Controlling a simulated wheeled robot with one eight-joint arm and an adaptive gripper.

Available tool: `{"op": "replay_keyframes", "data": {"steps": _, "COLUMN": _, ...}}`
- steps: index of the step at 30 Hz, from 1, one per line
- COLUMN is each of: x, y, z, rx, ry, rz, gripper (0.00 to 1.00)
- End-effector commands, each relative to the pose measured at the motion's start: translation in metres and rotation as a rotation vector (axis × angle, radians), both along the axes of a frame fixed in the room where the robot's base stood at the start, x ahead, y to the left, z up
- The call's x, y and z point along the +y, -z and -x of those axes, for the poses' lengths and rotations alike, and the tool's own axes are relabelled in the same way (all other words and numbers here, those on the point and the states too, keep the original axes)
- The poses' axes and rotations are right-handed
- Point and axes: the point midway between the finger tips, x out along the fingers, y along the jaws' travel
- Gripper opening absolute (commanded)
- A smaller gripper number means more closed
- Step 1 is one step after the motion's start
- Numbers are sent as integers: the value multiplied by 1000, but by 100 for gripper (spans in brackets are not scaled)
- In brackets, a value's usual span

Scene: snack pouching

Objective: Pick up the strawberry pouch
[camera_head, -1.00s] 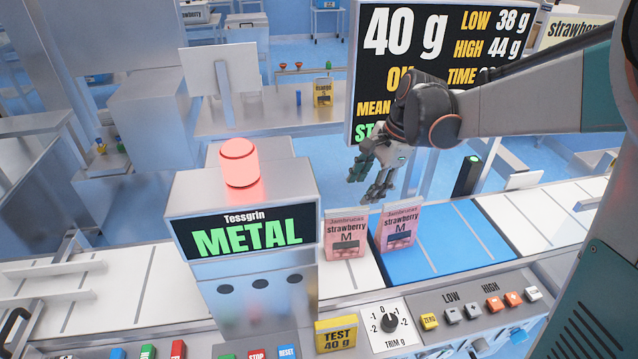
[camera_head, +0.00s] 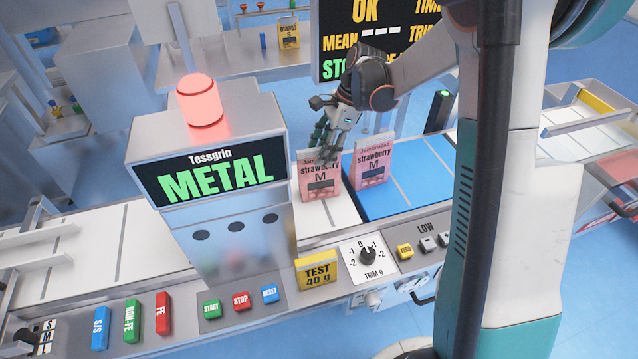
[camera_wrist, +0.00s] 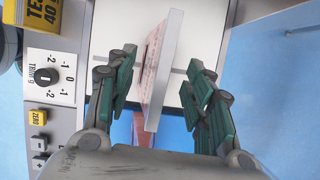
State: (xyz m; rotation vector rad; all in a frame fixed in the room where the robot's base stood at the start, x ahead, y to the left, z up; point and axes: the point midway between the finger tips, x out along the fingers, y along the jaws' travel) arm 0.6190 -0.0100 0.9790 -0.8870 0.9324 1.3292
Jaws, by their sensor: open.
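Two pink strawberry pouches stand upright on the line in the head view. The left pouch (camera_head: 320,184) stands on the white belt; the right pouch (camera_head: 373,168) stands at the left end of the blue belt. My gripper (camera_head: 322,147) is at the top of the left pouch, and its fingers overlap the pouch's upper edge there. In the wrist view, my open gripper (camera_wrist: 163,65) has green fingers on either side of a pouch (camera_wrist: 163,70) seen nearly edge-on, with gaps to both sides. A pink patch below it is mostly hidden.
The metal detector (camera_head: 215,165) with a red lamp stands close left of the left pouch. A control panel with a trim knob (camera_head: 367,254) runs along the front. The display (camera_head: 385,40) is behind my arm. The blue belt (camera_head: 425,165) is clear to the right.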

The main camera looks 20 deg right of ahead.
Motion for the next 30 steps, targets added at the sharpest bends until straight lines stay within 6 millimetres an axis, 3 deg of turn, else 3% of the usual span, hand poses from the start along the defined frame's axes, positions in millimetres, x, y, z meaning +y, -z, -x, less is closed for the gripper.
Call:
{"op": "replay_keyframes", "data": {"steps": 7, "x": 7, "y": 13, "z": -1, "rx": 0, "ry": -1, "rz": 0, "gripper": 48}}
{"op": "replay_keyframes", "data": {"steps": 16, "x": 25, "y": 48, "z": -2, "rx": -1, "ry": -1, "rz": 1, "gripper": 48}}
{"op": "replay_keyframes", "data": {"steps": 30, "x": 26, "y": 50, "z": -2, "rx": -1, "ry": 0, "rz": 1, "gripper": 48}}
